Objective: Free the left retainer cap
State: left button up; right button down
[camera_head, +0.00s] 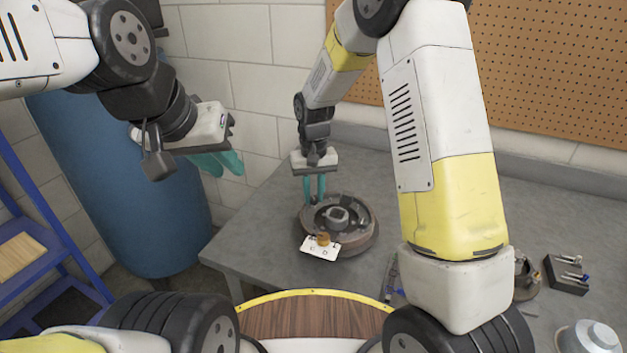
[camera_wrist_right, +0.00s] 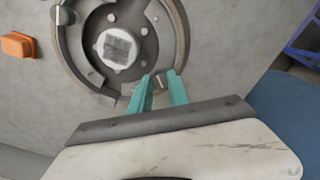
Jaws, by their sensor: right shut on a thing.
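The round brake assembly (camera_head: 364,226) lies on the grey bench, with a hub in its middle; it also fills the top of the right wrist view (camera_wrist_right: 75,62). My right gripper (camera_head: 314,203) points down at its left rim in the head view. In the right wrist view its teal fingers (camera_wrist_right: 159,84) are close together on a small light part, the left retainer cap (camera_wrist_right: 160,79), at the curved shoe. The fingers hide most of the cap. My left gripper (camera_head: 224,166) hangs in the air left of the bench, its teal fingers apart and empty.
A white lettered card (camera_head: 318,249) with a small brown-orange piece (camera_head: 323,239) lies at the assembly's front. A dark block with pins (camera_head: 567,275) and a metal dome (camera_head: 588,338) are at the right. A blue barrel (camera_head: 130,190) stands left of the bench.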

aim_at(314, 198)
jog(key=n, duration=0.4)
jog(key=shift+n, duration=2.5)
jog(key=c, duration=1.3)
grip_release()
jog(key=shift+o, duration=0.2)
notch_tip(314, 198, up, 8)
jog(key=shift+f, duration=0.2)
jog(key=shift+r, duration=0.1)
